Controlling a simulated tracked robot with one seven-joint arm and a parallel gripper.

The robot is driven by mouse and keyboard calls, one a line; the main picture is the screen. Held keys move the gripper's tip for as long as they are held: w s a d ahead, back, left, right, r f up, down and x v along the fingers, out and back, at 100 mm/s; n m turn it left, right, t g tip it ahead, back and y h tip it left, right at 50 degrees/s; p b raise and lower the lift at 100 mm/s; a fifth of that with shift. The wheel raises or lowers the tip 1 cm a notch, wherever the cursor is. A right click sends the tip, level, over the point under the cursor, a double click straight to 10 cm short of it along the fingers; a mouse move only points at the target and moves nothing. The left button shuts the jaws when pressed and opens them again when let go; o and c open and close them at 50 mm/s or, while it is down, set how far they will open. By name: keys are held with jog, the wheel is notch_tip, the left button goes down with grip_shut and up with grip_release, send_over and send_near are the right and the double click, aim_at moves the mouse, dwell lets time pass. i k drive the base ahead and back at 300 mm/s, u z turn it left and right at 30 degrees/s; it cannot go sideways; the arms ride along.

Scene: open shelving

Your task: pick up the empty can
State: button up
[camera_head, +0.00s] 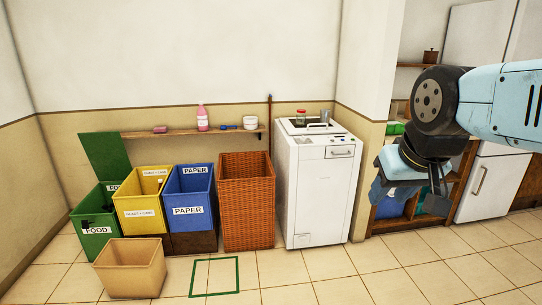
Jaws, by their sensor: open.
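A small grey cylinder (325,116), which looks like a can, stands upright on top of the white washing machine (320,190). It is too small to tell whether it is empty. A jar with a red lid (301,117) stands to its left. My gripper (408,195) hangs at the right, pointing down, with its dark fingers apart and nothing seen between them. It is to the right of the machine in the picture and well apart from the can.
Labelled bins in green (94,220), yellow (140,213) and blue (188,210) stand left, with a tan bin (130,272) in front. A wicker basket (247,200) stands beside the machine. A wall shelf (180,133) holds small items.

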aim_at(324, 117)
jog(key=i, duration=3.4)
jog(key=z, duration=0.2)
